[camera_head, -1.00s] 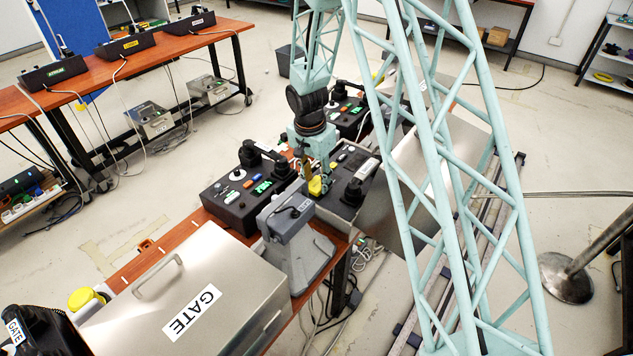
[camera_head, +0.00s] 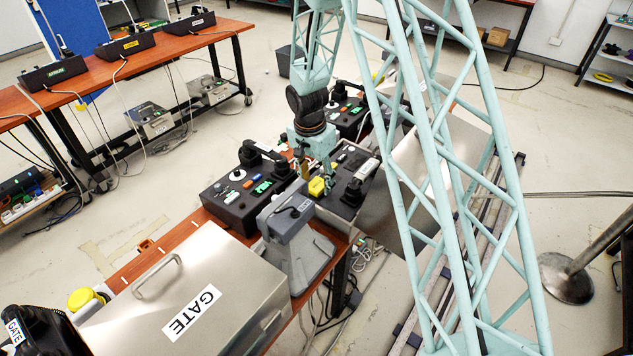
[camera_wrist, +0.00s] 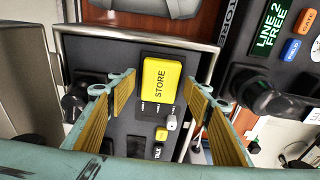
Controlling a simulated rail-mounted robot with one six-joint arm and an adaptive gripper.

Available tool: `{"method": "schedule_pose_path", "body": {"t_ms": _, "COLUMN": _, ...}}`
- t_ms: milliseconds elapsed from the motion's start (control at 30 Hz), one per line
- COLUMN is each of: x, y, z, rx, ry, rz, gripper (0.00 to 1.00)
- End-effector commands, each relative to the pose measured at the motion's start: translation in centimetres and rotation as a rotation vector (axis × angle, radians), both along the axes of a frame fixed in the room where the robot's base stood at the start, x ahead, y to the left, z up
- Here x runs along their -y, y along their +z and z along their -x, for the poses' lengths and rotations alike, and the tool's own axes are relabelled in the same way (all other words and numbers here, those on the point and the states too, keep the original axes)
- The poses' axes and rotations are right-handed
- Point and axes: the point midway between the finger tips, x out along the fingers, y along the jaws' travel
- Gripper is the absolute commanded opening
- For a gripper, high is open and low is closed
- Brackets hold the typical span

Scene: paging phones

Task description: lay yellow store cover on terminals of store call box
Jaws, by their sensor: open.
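The yellow store cover (camera_wrist: 162,80), marked STORE, lies on the dark face of the store call box (camera_wrist: 130,128) in the wrist view, at the upper middle of the panel. It also shows as a small yellow block in the head view (camera_head: 317,186), on the call box (camera_head: 343,197). My gripper (camera_wrist: 160,92) is open, its two fingers to the left and right of the cover with gaps on both sides. In the head view my gripper (camera_head: 306,168) is just above the box, partly hidden.
A black handset (camera_wrist: 76,102) sits left of the cover. Another box with LINE 2 FREE (camera_wrist: 270,30) stands right. In the head view, a grey stand (camera_head: 297,245) and GATE case (camera_head: 200,290) are nearby.

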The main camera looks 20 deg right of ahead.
Motion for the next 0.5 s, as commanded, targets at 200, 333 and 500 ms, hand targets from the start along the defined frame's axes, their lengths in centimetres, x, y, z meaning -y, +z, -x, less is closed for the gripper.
{"method": "schedule_pose_path", "body": {"t_ms": 200, "x": -0.2, "y": 1.8, "z": 0.1, "rx": 0.002, "ry": -0.001, "rz": -0.001, "gripper": 0.46}}
{"method": "schedule_pose_path", "body": {"t_ms": 333, "x": -0.3, "y": 3.4, "z": 0.2, "rx": 0.001, "ry": 0.0, "rz": 0.0, "gripper": 0.46}}
{"method": "schedule_pose_path", "body": {"t_ms": 500, "x": -0.5, "y": 5.6, "z": 0.3, "rx": 0.001, "ry": -0.001, "rz": 0.0, "gripper": 0.46}}
